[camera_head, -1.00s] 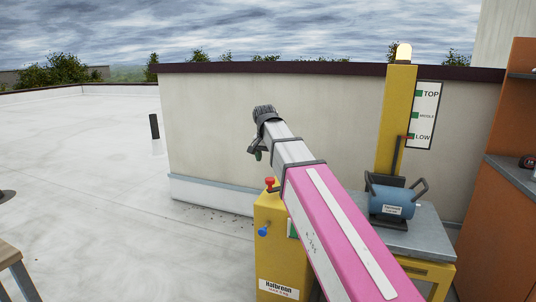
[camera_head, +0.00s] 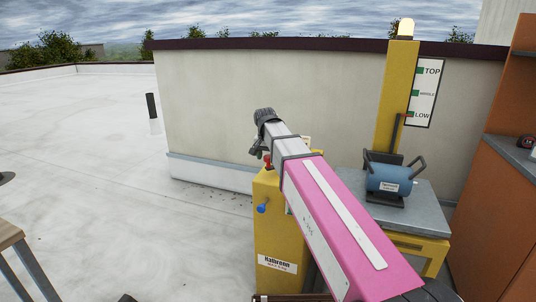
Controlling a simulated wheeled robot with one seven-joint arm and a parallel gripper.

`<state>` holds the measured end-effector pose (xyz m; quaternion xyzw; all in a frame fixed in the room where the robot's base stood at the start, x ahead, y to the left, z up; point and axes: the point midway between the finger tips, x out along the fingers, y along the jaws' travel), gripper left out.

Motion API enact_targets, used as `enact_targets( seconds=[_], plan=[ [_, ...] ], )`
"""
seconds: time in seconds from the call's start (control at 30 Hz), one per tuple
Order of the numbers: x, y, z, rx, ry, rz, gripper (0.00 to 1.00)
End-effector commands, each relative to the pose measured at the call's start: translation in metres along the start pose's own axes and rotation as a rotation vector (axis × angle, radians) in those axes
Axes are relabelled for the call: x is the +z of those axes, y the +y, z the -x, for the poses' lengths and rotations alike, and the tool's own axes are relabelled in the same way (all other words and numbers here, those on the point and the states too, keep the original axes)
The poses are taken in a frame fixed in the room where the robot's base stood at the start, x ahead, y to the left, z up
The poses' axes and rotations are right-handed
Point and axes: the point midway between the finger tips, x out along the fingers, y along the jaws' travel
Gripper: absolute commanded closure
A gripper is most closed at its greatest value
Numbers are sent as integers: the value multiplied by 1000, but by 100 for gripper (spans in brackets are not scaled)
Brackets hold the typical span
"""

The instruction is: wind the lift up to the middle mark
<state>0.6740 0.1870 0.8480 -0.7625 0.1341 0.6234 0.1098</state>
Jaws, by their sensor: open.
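The lift has a yellow mast (camera_head: 397,95) with a white scale board (camera_head: 425,92) marked TOP, MIDDLE and LOW. A small red pointer (camera_head: 409,114) is level with LOW. The grey lift platform (camera_head: 425,208) carries a blue cylinder-shaped unit (camera_head: 389,179) with dark handles. The yellow post (camera_head: 278,235) labelled Halbronn has a blue knob (camera_head: 262,208) on its left face and a red knob (camera_head: 267,160) near its top. My gripper (camera_head: 258,151) is open and small in view, just left of and above the post top. My pink arm hides much of the post's right side; no crank shows clearly.
An orange shelf unit (camera_head: 505,190) stands at the right. A beige wall (camera_head: 260,90) runs behind the lift. A wooden table corner (camera_head: 8,234) is at the lower left, with open white roof floor (camera_head: 100,200) between it and the post.

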Motion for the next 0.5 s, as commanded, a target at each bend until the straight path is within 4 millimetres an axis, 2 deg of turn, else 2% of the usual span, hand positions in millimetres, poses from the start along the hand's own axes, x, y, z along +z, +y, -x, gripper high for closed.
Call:
enact_targets(
  seconds=[0.07, 0.1, 0.17, 0.2, 0.27, 0.5],
  plan=[
    [0, 0, 0, 0, 0, 0, 32],
    [0, 0, 0, 0, 0, 0, 35],
    [0, 0, 0, 0, 0, 0, 55],
    [0, 0, 0, 0, 0, 0, 68],
    [0, 0, 0, 0, 0, 0, 85],
    [2, 2, 1, 0, 0, 0, 84]
  ],
)
